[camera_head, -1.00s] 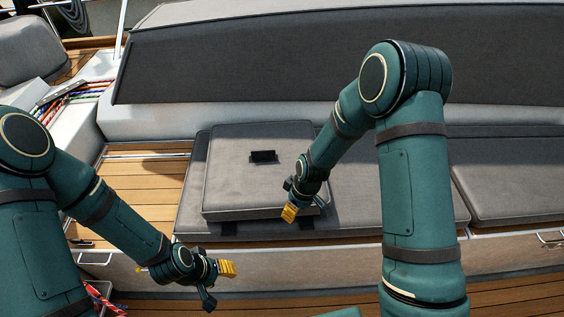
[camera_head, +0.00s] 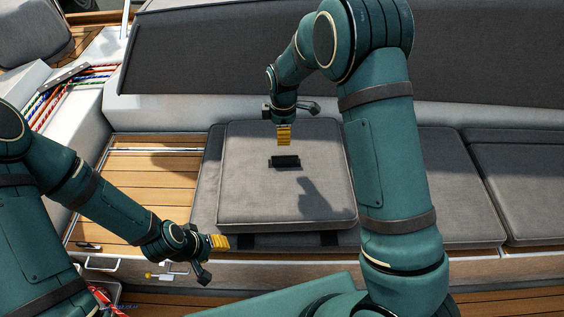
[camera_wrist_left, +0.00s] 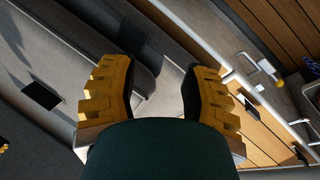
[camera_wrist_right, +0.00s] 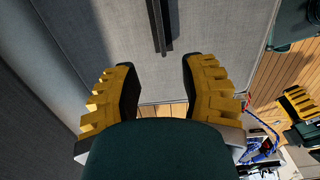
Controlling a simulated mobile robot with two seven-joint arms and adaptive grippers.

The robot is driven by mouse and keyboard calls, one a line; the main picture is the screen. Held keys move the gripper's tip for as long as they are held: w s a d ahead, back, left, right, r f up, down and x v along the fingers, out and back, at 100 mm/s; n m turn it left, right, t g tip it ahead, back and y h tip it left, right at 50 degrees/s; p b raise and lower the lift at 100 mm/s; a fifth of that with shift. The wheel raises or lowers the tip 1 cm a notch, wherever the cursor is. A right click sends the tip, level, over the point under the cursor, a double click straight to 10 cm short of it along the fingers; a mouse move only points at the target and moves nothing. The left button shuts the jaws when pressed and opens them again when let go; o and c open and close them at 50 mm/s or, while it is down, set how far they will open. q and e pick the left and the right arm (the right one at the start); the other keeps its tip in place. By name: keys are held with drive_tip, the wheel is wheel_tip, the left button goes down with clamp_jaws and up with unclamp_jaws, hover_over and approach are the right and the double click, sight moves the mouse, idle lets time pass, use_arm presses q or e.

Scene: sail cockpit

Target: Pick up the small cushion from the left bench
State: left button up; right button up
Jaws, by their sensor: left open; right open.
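The small cushion (camera_head: 250,190) is a flat grey square lying on the longer grey bench seat pad. A black strap handle (camera_head: 285,162) is on its top. In the right wrist view the cushion (camera_wrist_right: 225,50) fills the upper middle, with the handle (camera_wrist_right: 160,25) ahead of the fingers. My right gripper (camera_head: 284,136) is open and empty above the cushion, just beyond the handle in the head view. My left gripper (camera_head: 220,242) is open and empty near the cushion's front left corner, at the bench's front edge. The left wrist view also shows the handle (camera_wrist_left: 41,95).
Bare wooden slats (camera_head: 150,190) lie left of the cushion. A grey backrest (camera_head: 210,55) rises behind it. Another seat pad (camera_head: 520,190) is at right. The bench front has a metal handle (camera_head: 102,264). Coloured ropes (camera_head: 55,100) lie at upper left.

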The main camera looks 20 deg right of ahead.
sight(285, 156)
drive_tip(key=f, duration=0.2)
drive_tip(key=f+b, duration=0.1)
drive_tip(key=f, duration=0.4)
drive_tip(key=shift+s+f, duration=0.25)
drive_tip(key=shift+f, duration=0.15)
drive_tip(key=shift+w+d+f+b, duration=0.1)
drive_tip(key=shift+f+b, duration=0.15)
drive_tip(key=shift+f, duration=0.65)
drive_tip(key=shift+s+d+f+b, duration=0.1)
drive_tip(key=shift+f+b, duration=0.2)
drive_tip(key=shift+f, duration=0.6)
drive_tip(key=shift+w+d+f+b, duration=0.1)
drive_tip(key=shift+f+b, duration=0.15)
drive_tip(key=shift+f, duration=0.65)
clamp_jaws()
